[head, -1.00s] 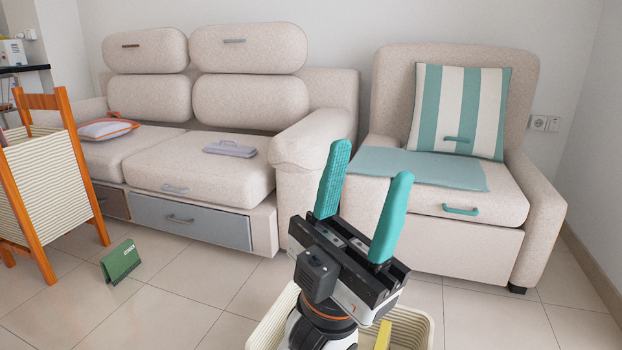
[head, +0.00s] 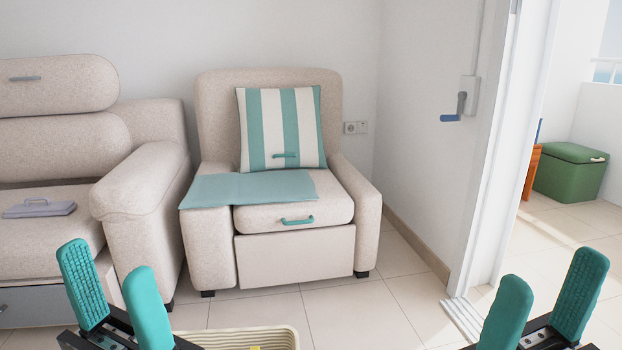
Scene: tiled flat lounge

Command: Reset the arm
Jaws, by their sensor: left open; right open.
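My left gripper (head: 115,300) is at the bottom left of the head view, in front of the sofa's end. Its two teal fingers stand apart and point up, with nothing between them. My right gripper (head: 548,305) is at the bottom right, in front of the tiled floor by the doorway. Its teal fingers are also apart and empty. Both arms are mostly cut off by the lower edge of the view.
A cream basket (head: 240,338) shows at the bottom between my grippers. A beige armchair (head: 295,245) with a striped cushion (head: 281,127) stands ahead, beside a sofa (head: 150,185). Tiled floor (head: 370,310) is clear right of the basket. A doorway opens at right, with a green box (head: 570,175) beyond.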

